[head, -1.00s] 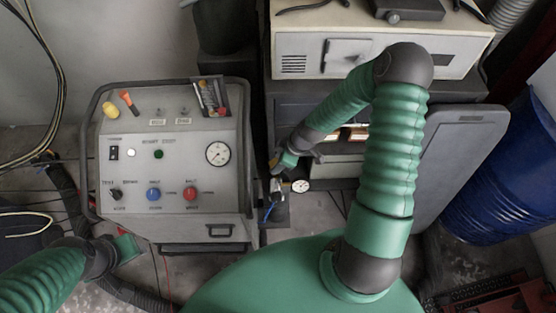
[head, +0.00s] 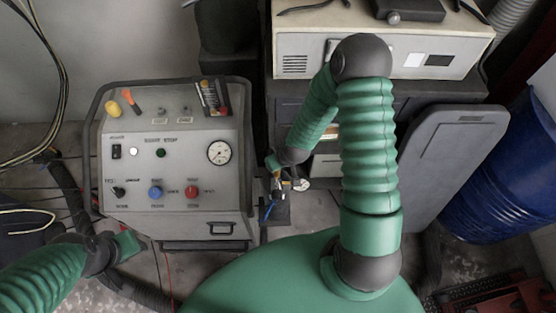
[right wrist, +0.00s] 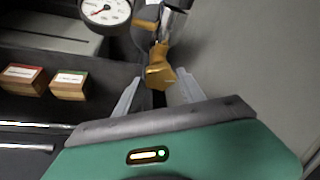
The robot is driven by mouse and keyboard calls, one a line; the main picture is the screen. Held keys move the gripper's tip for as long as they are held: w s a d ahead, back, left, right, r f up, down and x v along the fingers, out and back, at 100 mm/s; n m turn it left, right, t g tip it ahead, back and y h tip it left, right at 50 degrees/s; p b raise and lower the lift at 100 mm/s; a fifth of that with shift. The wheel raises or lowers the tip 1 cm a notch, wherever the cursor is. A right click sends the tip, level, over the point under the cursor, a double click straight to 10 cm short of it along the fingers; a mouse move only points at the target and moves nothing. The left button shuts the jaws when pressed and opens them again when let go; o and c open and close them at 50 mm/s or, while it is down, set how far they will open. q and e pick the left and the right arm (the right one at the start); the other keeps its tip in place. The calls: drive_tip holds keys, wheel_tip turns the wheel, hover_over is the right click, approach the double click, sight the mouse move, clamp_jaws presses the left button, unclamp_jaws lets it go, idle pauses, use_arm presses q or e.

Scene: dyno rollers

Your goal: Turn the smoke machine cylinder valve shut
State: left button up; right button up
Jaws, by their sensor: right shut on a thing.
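The cylinder valve shows in the right wrist view as a brass-coloured knob (right wrist: 160,76) below a metal fitting. My right gripper (right wrist: 158,92) has a grey finger on each side of the knob and is shut on it. In the head view my right gripper (head: 277,176) is small and partly hidden by its own wrist at the valve. A round white pressure gauge (head: 301,185) sits just right of it; it also shows in the right wrist view (right wrist: 106,10). My left gripper (head: 128,243) is at lower left, away from the valve; its fingers are unclear.
A grey control console (head: 180,175) with knobs and a dial stands left of the valve. A dark cabinet with a beige machine (head: 440,50) on top is behind. Small boxes (right wrist: 70,86) sit on its shelf. A blue barrel (head: 510,180) stands at right.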

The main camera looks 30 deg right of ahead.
drive_tip(key=m, duration=0.1)
drive_tip(key=m+h+p, duration=0.1)
drive_tip(key=m, duration=0.2)
drive_tip(key=shift+a+g+h+p, duration=0.25)
drive_tip(key=shift+g+h+p, duration=0.05)
drive_tip(key=shift+p, duration=0.05)
drive_tip(key=shift+a+m+g+h+p, duration=0.15)
drive_tip(key=shift+m+g+h+p, duration=0.25)
drive_tip(key=shift+m+p, duration=1.05)
drive_tip(key=shift+f+m+h, duration=0.1)
drive_tip(key=shift+m+h, duration=0.2)
drive_tip(key=shift+m, duration=0.45)
drive_tip(key=o, duration=1.4)
drive_tip(key=shift+w, duration=0.15)
drive_tip(key=shift+c, duration=0.2)
